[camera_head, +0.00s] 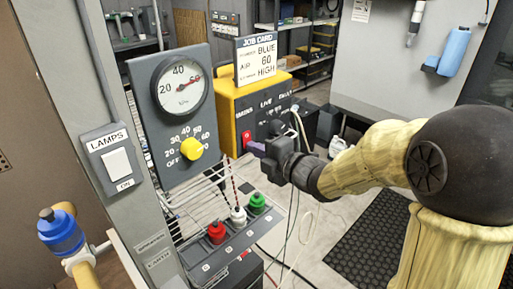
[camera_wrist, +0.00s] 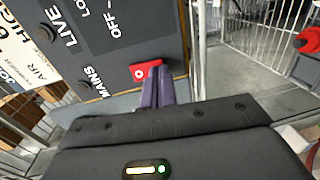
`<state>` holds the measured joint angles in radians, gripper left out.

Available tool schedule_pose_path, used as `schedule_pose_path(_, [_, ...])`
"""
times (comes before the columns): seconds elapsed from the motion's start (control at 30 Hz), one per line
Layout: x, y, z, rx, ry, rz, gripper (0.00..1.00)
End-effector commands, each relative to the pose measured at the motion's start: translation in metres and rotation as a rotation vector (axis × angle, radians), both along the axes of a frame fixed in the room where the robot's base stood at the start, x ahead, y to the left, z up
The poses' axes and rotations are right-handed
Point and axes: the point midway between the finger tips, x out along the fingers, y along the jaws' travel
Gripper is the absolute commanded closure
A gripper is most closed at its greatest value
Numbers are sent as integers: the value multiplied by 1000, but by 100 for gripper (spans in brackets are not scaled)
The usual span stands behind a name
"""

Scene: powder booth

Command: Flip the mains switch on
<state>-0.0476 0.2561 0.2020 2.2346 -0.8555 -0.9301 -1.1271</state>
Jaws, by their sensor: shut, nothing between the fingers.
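The mains unit is a yellow cabinet (camera_head: 222,100) with a dark front panel lettered MAINS and LIVE; the panel (camera_wrist: 112,55) fills the upper left of the wrist view. A red switch piece (camera_wrist: 140,73) with a small pale mark sits on this panel near OFF lettering. A bit of red (camera_head: 247,137) also shows beside my fingers in the head view. My gripper (camera_head: 256,149) is shut and empty, its purple fingertips (camera_wrist: 158,70) overlapping the right side of the red piece. I cannot tell whether they touch it. The fingers partly hide the switch, and its position is unclear.
A grey post with a LAMPS switch (camera_head: 117,162) and a gauge panel with a yellow knob (camera_head: 191,149) stand at left. Cables hang nearby.

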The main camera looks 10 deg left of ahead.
Motion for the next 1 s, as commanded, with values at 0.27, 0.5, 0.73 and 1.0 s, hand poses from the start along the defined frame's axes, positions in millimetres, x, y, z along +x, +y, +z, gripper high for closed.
schedule_pose_path(0.27, [1, 1, -4, 10, -9, 0, 100])
schedule_pose_path(0.5, [3, 3, -1, 32, -26, 0, 100])
schedule_pose_path(0.73, [1, 1, -2, 32, -25, -1, 100])
schedule_pose_path(1.0, [-16, -22, -9, 31, -28, 8, 100])
